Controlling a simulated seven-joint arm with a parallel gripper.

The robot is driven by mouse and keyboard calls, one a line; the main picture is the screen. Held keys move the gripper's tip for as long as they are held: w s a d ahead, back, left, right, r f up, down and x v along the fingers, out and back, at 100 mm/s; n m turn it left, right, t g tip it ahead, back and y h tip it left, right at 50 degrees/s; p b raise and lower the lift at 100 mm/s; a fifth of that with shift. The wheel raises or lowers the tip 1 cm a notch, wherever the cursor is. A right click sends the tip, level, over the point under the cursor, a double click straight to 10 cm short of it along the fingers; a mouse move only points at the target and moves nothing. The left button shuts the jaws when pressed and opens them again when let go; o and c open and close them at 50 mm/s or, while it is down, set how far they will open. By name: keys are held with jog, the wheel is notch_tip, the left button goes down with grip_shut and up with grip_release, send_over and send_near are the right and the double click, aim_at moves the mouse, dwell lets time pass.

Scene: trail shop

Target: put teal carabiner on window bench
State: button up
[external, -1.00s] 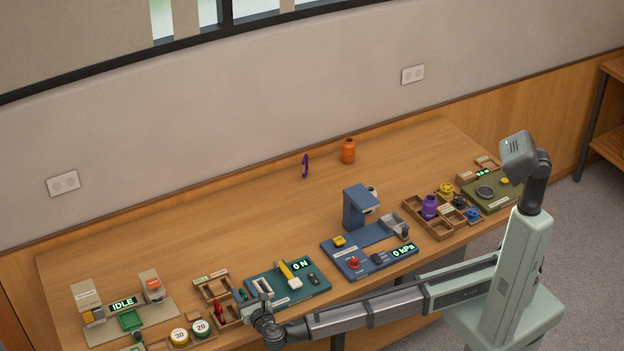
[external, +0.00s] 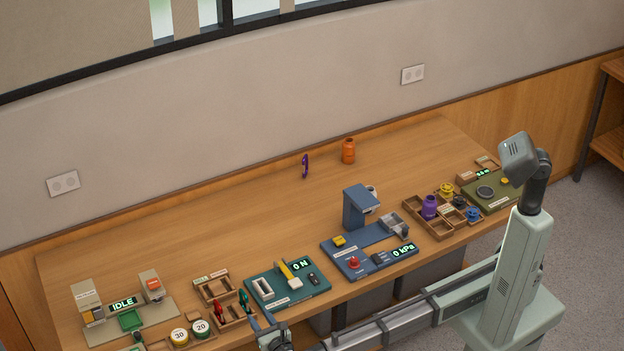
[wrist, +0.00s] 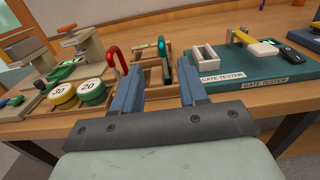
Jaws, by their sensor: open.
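The teal carabiner (external: 243,297) stands upright in a small wooden rack (external: 231,324), right of a red carabiner (external: 219,308). In the wrist view the teal carabiner (wrist: 162,48) shows ahead, between and beyond my fingers, apart from them. The red carabiner (wrist: 113,60) is just left of it. My gripper (wrist: 160,82) is open and empty, at the bench's front edge, short of the rack. In the external view it shows at the bottom edge. The long wooden bench (external: 180,245) runs along the wall below the window; no separate window bench is identifiable.
A teal gate tester (external: 295,294) sits right of the rack, and round weights (external: 180,336) sit left. A blue device (external: 360,250), a wooden tray (external: 440,231) and a scale (external: 490,190) stand further right. A purple carabiner (external: 305,166) and orange bottle (external: 348,151) stand at the back. The back-left bench top is clear.

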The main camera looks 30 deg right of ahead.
aim_at(246, 297)
jog(key=shift+w+r, duration=0.2)
jog(key=shift+w, duration=5.6)
grip_shut()
